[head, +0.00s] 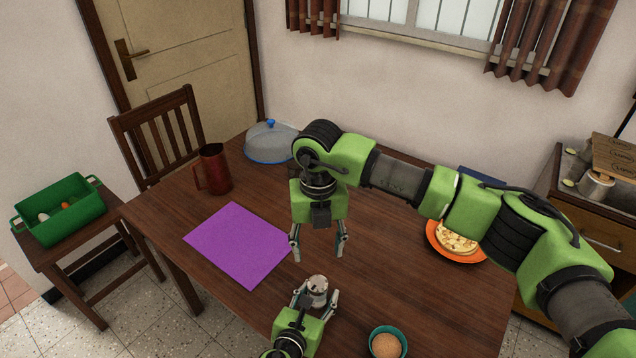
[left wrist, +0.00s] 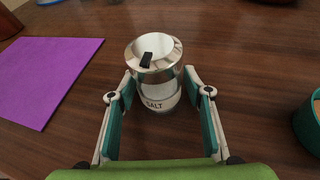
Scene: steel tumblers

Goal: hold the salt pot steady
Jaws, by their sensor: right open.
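My right gripper (head: 318,250) points down, open and empty, above and behind the pot in the head view.
A purple mat (head: 238,243) lies to the left. A teal cup (head: 388,344) stands to the right, close to the pot. A dark red mug (head: 212,170), a domed cover (head: 270,143) and an orange plate of food (head: 432,240) are farther back.

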